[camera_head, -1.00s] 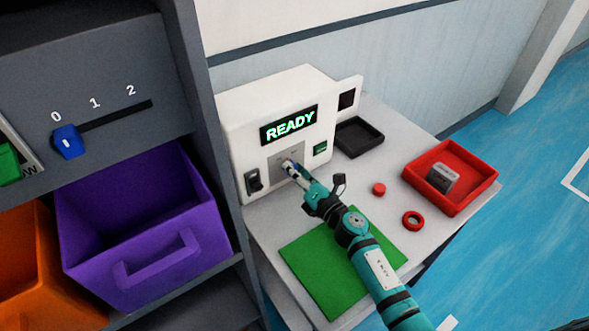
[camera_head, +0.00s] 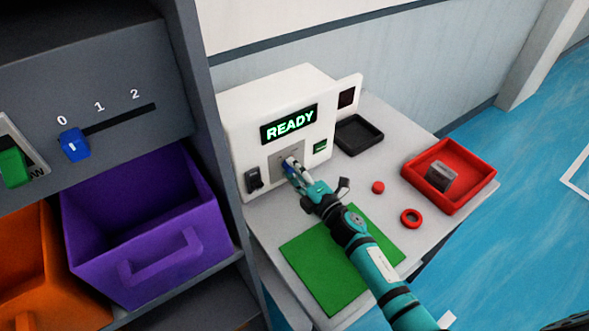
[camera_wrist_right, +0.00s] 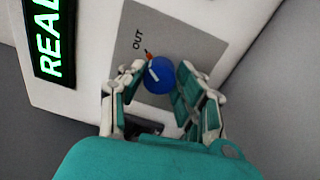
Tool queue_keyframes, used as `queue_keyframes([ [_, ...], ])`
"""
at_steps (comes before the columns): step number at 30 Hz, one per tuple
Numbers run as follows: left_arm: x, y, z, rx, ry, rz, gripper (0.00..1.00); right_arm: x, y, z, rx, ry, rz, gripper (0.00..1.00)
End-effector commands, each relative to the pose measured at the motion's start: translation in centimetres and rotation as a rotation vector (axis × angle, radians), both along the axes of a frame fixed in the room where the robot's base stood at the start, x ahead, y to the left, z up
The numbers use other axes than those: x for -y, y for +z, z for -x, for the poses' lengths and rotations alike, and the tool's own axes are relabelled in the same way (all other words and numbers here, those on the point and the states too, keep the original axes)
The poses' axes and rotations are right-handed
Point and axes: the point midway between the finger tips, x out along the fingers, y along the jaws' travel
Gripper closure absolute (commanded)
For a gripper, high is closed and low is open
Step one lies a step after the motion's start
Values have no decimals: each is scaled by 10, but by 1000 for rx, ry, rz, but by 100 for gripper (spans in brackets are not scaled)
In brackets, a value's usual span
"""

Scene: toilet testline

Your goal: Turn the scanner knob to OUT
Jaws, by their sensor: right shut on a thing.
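The white scanner (camera_head: 275,92) stands on the grey table, its screen (camera_head: 289,124) reading READY in green. Its blue knob (camera_wrist_right: 160,76) sits on a grey panel (camera_wrist_right: 190,35) and shows in the right wrist view. A white line on the knob points roughly up toward a small orange mark (camera_wrist_right: 148,55) below the word OUT (camera_wrist_right: 138,38). My right gripper (camera_head: 290,165) is shut on the knob, with one finger on each side of it. In the head view the gripper hides much of the knob. My left gripper is not in view.
A green mat (camera_head: 325,268) lies below my right arm. A black tray (camera_head: 373,147), a red disc (camera_head: 378,187), a red ring (camera_head: 411,210) and a red tray (camera_head: 480,190) holding a grey block (camera_head: 440,178) are on the table. A shelf with a purple bin (camera_head: 215,232) stands left.

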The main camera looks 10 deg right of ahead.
Motion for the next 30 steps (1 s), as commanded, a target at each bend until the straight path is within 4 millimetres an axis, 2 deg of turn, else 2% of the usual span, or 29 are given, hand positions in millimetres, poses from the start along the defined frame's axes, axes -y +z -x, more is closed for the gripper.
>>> queue_keyframes([
  [11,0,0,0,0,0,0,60,1,-1,0,-5,-2,-4,99],
  [12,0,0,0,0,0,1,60,1,-1,0,-5,-2,-4,64],
  [17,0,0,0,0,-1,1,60,1,-1,0,-4,-1,-4,44],
  [26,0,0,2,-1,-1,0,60,1,-1,2,-2,-1,-3,44],
  [30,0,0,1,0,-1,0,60,7,-3,16,-5,-1,-3,44],
])
